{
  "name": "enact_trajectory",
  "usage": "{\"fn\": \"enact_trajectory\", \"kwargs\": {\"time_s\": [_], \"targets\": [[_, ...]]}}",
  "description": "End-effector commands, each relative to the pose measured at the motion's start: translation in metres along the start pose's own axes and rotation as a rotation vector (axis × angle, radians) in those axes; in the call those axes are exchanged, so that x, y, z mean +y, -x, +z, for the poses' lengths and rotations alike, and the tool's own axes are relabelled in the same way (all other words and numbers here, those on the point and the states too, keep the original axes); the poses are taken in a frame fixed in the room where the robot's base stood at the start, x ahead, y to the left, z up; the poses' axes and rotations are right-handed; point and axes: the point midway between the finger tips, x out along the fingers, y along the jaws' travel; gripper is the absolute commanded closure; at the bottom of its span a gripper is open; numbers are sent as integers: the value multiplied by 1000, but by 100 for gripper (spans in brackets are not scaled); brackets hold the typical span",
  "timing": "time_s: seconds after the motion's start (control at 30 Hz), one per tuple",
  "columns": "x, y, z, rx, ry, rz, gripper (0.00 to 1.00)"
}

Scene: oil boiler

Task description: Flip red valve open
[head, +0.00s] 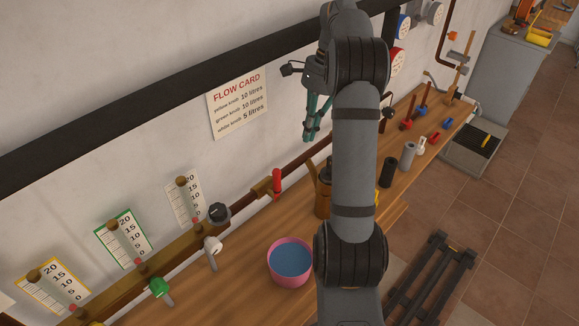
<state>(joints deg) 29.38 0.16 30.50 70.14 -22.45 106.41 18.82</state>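The red valve (277,181) is a small upright red handle on the brown pipe along the wall, left of my arm. My gripper (310,132) hangs in front of the wall with its teal fingers pointing down. It is above and to the right of the red valve in the picture, apart from it. No object shows between the fingers. They look close together and are seen at an angle, so I cannot tell whether they are open or shut.
A pink bowl of blue liquid (291,262) stands on the wooden bench. A brown can (323,190) is partly hidden by my arm. White (213,246) and green (158,287) knobs sit on the pipe at left. Bottles and red-handled items (407,124) stand at right.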

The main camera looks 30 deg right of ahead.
Motion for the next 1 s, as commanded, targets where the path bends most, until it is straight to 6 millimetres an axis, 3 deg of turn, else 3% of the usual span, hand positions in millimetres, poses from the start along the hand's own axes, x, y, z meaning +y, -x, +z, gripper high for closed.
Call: {"fn": "enact_trajectory", "kwargs": {"time_s": [0.17,0.53,0.73,1.0], "targets": [[1,-24,0,-2,1,3,100],[1,-97,1,-2,-1,4,100],[0,-102,28,0,2,1,100],[0,-107,39,0,0,0,100]]}}
